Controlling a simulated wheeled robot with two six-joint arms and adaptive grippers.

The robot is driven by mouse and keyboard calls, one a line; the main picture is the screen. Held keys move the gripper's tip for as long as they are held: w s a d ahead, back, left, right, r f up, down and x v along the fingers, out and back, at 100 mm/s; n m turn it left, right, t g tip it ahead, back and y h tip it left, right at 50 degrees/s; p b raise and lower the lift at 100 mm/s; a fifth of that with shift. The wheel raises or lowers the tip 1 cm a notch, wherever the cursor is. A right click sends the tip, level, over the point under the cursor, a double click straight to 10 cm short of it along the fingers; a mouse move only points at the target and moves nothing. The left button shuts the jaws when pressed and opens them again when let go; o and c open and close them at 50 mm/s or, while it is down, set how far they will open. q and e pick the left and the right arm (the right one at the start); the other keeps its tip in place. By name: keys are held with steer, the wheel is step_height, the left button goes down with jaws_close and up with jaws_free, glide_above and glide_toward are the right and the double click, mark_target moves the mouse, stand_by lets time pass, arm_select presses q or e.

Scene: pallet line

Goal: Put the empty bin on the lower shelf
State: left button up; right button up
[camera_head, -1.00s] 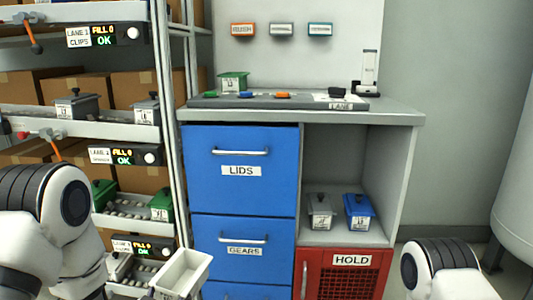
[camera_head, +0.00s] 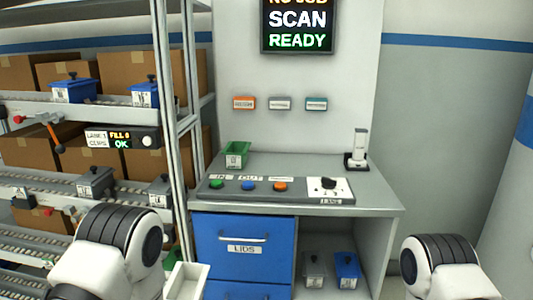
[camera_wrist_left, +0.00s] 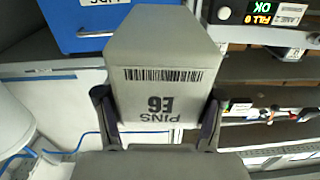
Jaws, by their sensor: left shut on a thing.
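My left gripper (camera_wrist_left: 157,103) is shut on a pale grey bin, one dark finger at each side of it. The bin shows close up in the left wrist view (camera_wrist_left: 155,45), with a barcode and an upside-down "PINS E6" label. In the head view the bin (camera_head: 186,282) is cut off by the bottom edge, and my left arm hides the gripper. A rack (camera_head: 163,105) at the left has several sloped roller shelves; its lower levels are out of view. My right gripper is out of view; only my right arm shows at the lower right.
A counter (camera_head: 375,193) carries a green bin (camera_head: 236,155), a button panel (camera_head: 262,198) and a scanner stand (camera_head: 357,150). Blue drawers (camera_head: 243,258) are below it. An open cubby holds a grey bin (camera_head: 315,268) and a blue bin (camera_head: 346,268). Lidded bins and cartons fill the rack.

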arm_select(q)
steer(key=s+r+y+p, duration=0.1)
steer(key=s+r+p, duration=0.3)
steer(key=r, duration=0.4)
steer(key=shift+s+d+r+n+p, duration=0.25)
steer(key=shift+r+n+p, duration=0.15)
steer(key=shift+p, duration=0.5)
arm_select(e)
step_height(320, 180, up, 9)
arm_select(q)
steer(key=shift+w, duration=0.1)
